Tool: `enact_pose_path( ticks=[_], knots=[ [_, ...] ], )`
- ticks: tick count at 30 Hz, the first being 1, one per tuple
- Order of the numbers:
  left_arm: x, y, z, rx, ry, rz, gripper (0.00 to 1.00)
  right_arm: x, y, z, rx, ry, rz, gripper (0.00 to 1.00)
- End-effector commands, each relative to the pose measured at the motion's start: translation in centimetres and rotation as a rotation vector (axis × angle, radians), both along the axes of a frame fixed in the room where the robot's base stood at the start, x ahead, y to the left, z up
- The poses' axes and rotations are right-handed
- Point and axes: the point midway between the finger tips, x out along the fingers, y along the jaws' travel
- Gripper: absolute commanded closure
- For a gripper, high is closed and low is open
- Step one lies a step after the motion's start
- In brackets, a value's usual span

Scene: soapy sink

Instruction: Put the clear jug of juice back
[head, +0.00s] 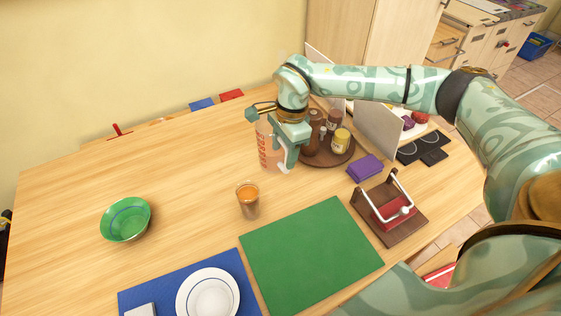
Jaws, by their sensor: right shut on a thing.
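The clear jug of juice (264,152), with orange-red markings on its side, is upright at the back middle of the table. My right gripper (284,160) is shut on it from the right and hides much of its right side. I cannot tell whether the jug touches the table. A glass of orange juice (248,205) stands nearer, below the jug in the picture. My left gripper is not in view.
A round brown tray (338,157) with bottles and a yellow-labelled jar stands just right of the jug. A green bowl (126,220), green mat (302,250), white plate (196,298), purple block (364,168) and napkin holder (408,232) lie around.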

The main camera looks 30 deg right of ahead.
Motion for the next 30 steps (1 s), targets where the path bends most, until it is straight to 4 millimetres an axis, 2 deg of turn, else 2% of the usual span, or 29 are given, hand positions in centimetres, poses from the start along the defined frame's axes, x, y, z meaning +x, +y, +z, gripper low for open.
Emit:
enact_pose_path(
  ticks=[1, 8, 13, 24, 25, 27, 30],
  knots=[
    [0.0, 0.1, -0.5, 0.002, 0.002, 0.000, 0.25, 0.5, 0.0, -0.8, 0.001, 0.000, 0.000, 0.95],
    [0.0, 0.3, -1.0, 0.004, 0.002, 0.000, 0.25, 1.7, -0.4, -2.1, 0.001, -0.002, 0.000, 0.95],
    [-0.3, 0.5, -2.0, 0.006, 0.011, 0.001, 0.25, 1.6, -0.4, -4.9, 0.002, 0.002, 0.000, 0.95],
    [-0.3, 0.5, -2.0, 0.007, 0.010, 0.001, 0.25, 1.6, -0.4, -5.1, 0.001, -0.002, 0.000, 0.95],
    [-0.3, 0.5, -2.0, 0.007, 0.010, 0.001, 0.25, 1.6, -0.4, -5.2, 0.001, 0.000, -0.001, 0.41],
    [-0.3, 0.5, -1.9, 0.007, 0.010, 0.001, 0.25, 1.6, -0.4, -5.2, 0.001, 0.000, -0.001, 0.24],
    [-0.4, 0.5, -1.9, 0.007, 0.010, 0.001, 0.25, 1.6, -0.4, -5.2, 0.001, 0.000, -0.001, 0.24]
  ],
)
